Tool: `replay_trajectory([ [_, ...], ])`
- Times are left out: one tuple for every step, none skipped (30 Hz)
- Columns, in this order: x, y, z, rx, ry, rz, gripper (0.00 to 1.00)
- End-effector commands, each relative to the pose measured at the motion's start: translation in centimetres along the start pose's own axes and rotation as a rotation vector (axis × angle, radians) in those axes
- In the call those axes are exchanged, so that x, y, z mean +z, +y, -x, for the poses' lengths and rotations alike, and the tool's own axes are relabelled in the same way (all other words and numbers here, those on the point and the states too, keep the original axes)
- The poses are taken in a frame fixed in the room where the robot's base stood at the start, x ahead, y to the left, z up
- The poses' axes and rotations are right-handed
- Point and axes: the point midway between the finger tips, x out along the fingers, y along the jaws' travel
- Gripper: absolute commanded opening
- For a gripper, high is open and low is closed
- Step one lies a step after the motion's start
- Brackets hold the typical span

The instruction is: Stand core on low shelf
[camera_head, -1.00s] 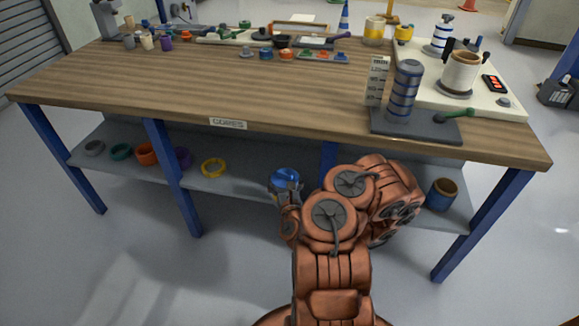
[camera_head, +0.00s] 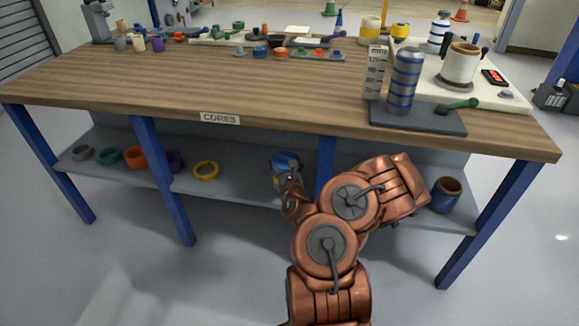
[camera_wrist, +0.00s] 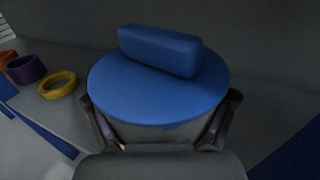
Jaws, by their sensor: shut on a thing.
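My gripper (camera_head: 285,182) is shut on a core (camera_wrist: 160,97), which has a round blue top, a raised blue bar across it and a greyish side. In the wrist view the fingers (camera_wrist: 160,128) grip it from both sides. In the head view the blue core (camera_head: 286,160) is under the tabletop, above or on the low shelf (camera_head: 237,186), left of a blue table leg. The core looks about upright. Its bottom is hidden, so I cannot tell whether it touches the shelf.
On the shelf to the left stand a yellow ring (camera_head: 206,170), a purple ring (camera_head: 175,161), an orange ring (camera_head: 134,157) and others. A brown-and-blue roll (camera_head: 445,194) stands at the right. A blue leg (camera_head: 325,165) is close by. The tabletop (camera_head: 200,85) hangs over the shelf.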

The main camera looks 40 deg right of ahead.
Motion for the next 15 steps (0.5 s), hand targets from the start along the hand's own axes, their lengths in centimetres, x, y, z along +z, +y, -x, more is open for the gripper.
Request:
replay_trajectory([
  [-0.1, -0.2, -0.7, 0.001, -0.004, 0.006, 0.41],
  [-0.2, -0.3, -1.1, 0.002, -0.004, 0.006, 0.41],
  [-0.2, -0.5, -1.6, 0.003, -0.004, 0.006, 0.41],
  [-0.2, -0.7, -2.0, 0.002, -0.004, 0.005, 0.41],
  [-0.1, -0.8, -2.4, 0.002, -0.004, 0.005, 0.41],
  [-0.1, -1.1, -3.0, 0.002, -0.005, 0.006, 0.41],
  [-0.1, -1.2, -3.3, 0.003, -0.003, 0.007, 0.41],
  [-0.2, -1.4, -3.7, 0.003, -0.003, 0.005, 0.41],
  [-0.1, -1.6, -4.2, 0.003, -0.004, 0.006, 0.41],
  [-0.1, -1.8, -4.6, 0.003, -0.005, 0.005, 0.41],
  [-0.1, -2.0, -4.9, 0.001, -0.006, 0.006, 0.41],
  [0.0, -2.2, -5.4, -0.001, -0.006, 0.004, 0.41],
  [-0.2, -2.3, -5.6, 0.001, -0.003, 0.005, 0.41],
  [-0.2, -2.4, -5.9, 0.003, -0.001, 0.005, 0.41],
  [-0.3, -2.5, -6.3, 0.003, 0.001, 0.004, 0.41],
])
